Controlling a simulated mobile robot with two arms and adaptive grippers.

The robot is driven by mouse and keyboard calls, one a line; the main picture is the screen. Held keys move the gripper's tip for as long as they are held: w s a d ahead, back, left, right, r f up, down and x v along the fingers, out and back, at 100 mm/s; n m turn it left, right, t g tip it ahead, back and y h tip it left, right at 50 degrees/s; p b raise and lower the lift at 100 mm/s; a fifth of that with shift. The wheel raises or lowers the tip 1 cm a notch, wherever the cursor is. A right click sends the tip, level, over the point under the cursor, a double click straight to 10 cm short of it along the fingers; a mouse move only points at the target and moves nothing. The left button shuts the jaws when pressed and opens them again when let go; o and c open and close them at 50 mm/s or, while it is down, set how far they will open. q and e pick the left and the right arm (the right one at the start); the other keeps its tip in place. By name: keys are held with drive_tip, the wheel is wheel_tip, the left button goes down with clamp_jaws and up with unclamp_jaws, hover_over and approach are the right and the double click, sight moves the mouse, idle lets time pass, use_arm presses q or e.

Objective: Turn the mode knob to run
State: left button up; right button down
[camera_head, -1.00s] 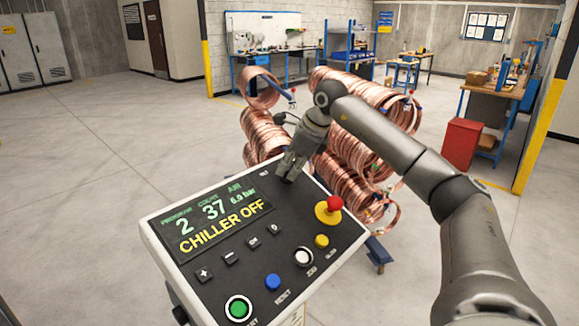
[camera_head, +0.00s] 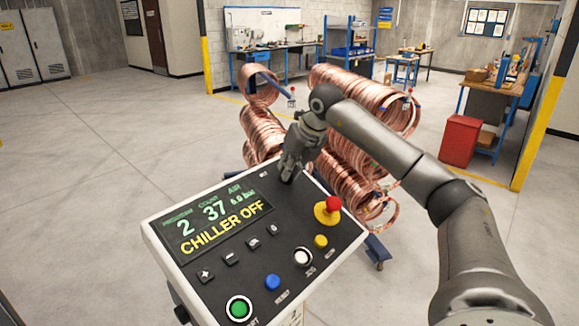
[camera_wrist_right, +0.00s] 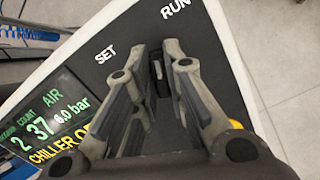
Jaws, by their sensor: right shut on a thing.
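My right gripper (camera_head: 288,175) reaches down to the far edge of the control panel (camera_head: 342,245). In the right wrist view its two fingers (camera_wrist_right: 157,62) are shut on the small dark mode knob (camera_wrist_right: 159,85), one finger on each side. The word SET (camera_wrist_right: 105,54) is printed to the left of the knob and RUN (camera_wrist_right: 176,8) above it to the right. The fingers partly cover the knob, so which mark it points at is hard to tell. In the head view the gripper hides the knob. My left gripper is not in view.
The panel's screen (camera_head: 213,225) reads CHILLER OFF. A red mushroom button (camera_head: 333,203) on a yellow base sits right of the gripper. Blue (camera_head: 272,282), white (camera_head: 303,257), yellow (camera_head: 321,241) and green (camera_head: 238,308) buttons lie nearer. Copper coils (camera_head: 355,95) stand behind.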

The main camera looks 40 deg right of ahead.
drive_tip(key=m, duration=0.4)
drive_tip(key=shift+d+r+m, duration=0.1)
drive_tip(key=shift+d+m, duration=0.05)
drive_tip(key=shift+m, duration=0.25)
idle(0.4)
drive_tip(key=c, duration=1.5)
unclamp_jaws()
drive_tip(key=v, duration=1.2)
drive_tip(key=shift+w+a, duration=0.1)
drive_tip(key=shift+a, duration=0.15)
